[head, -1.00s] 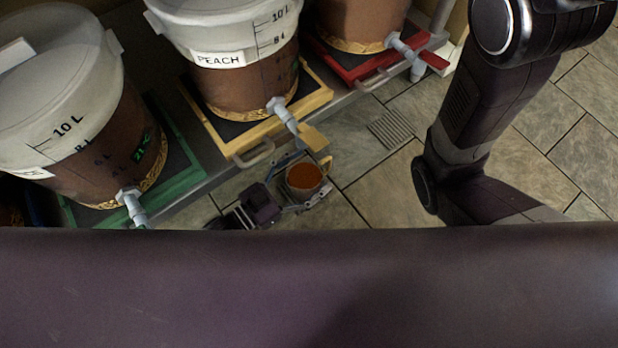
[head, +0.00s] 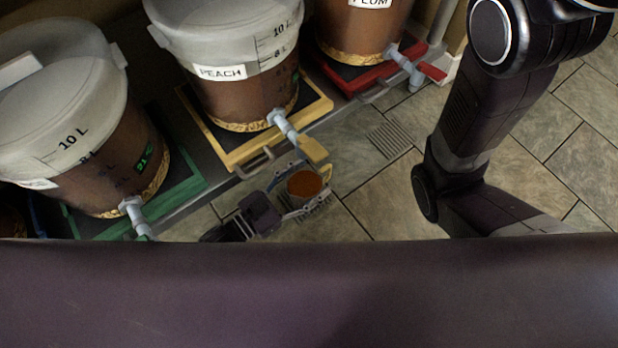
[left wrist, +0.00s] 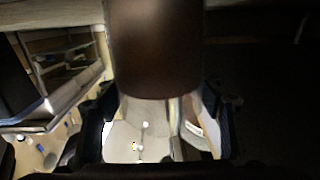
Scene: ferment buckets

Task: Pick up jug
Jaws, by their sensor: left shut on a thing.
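The jug (head: 305,184), holding orange-brown liquid and with a yellow handle on its right, is in the head view just below the tap of the peach bucket. My left gripper (head: 300,193) is shut on it, with the fingers around its sides. In the left wrist view the two dark fingers of my left gripper (left wrist: 155,125) stand either side of a pale surface, with a large dark brown rounded shape above; I cannot tell for sure which part is jug. The jug's underside is hidden. My right gripper is out of view.
The peach bucket (head: 235,85) stands on a yellow-edged mat, its tap (head: 283,124) close above the jug. A green-matted bucket (head: 85,150) is at left and a plum bucket (head: 350,30) with a red tap handle at right. Tiled floor (head: 385,195) with a drain grate (head: 388,140) is open.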

